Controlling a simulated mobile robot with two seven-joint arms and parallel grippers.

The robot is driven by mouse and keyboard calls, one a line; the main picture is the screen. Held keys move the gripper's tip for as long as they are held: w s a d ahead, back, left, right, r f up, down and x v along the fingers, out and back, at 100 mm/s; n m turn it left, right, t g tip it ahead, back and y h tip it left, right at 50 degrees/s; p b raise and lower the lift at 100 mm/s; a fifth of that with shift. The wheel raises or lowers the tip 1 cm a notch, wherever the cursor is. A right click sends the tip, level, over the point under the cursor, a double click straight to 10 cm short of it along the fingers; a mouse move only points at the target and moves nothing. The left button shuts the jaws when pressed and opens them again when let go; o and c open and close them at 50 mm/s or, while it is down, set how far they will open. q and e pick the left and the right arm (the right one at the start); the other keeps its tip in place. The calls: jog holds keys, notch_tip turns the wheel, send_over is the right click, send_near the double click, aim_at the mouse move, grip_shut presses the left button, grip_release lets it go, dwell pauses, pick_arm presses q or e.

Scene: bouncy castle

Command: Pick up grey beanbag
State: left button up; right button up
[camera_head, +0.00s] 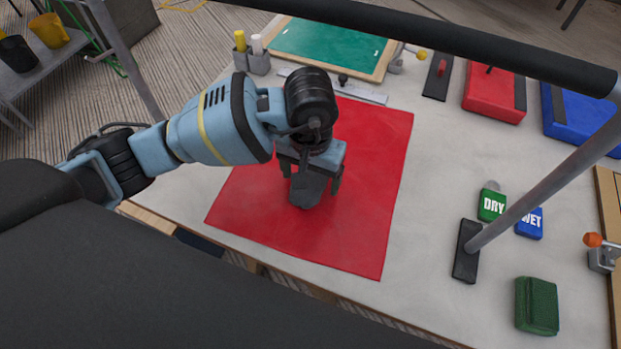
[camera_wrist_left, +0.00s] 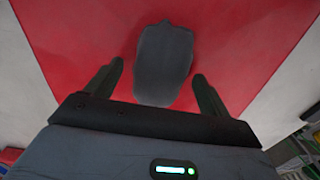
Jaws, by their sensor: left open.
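The grey beanbag (camera_head: 306,192) lies on a red mat (camera_head: 385,150) on the table, partly hidden by my left gripper in the head view. My left gripper (camera_head: 311,181) points down over it, open, with a finger on each side. In the left wrist view the grey beanbag (camera_wrist_left: 164,50) extends from between the spread fingers of my left gripper (camera_wrist_left: 158,72) to beyond their tips. Gaps show on both sides, and nothing is gripped. My right gripper is not in view.
On the table's right are a green DRY item (camera_head: 492,203), a blue WET item (camera_head: 530,223) and a dark green block (camera_head: 537,306). A green board (camera_head: 325,52) lies at the back.

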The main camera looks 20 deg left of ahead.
pick_arm(q)
jog(key=c, duration=1.4)
jog(key=shift+r, duration=0.1)
jog(key=shift+r, duration=0.2)
jog(key=r, duration=0.3)
jog(key=shift+s, duration=0.3)
jog(key=s, duration=0.5)
jog(key=s+a+r+b, duration=0.1)
jog(key=s, duration=0.9)
jog(key=shift+s+a+r, duration=0.2)
jog(key=shift+a, duration=0.15)
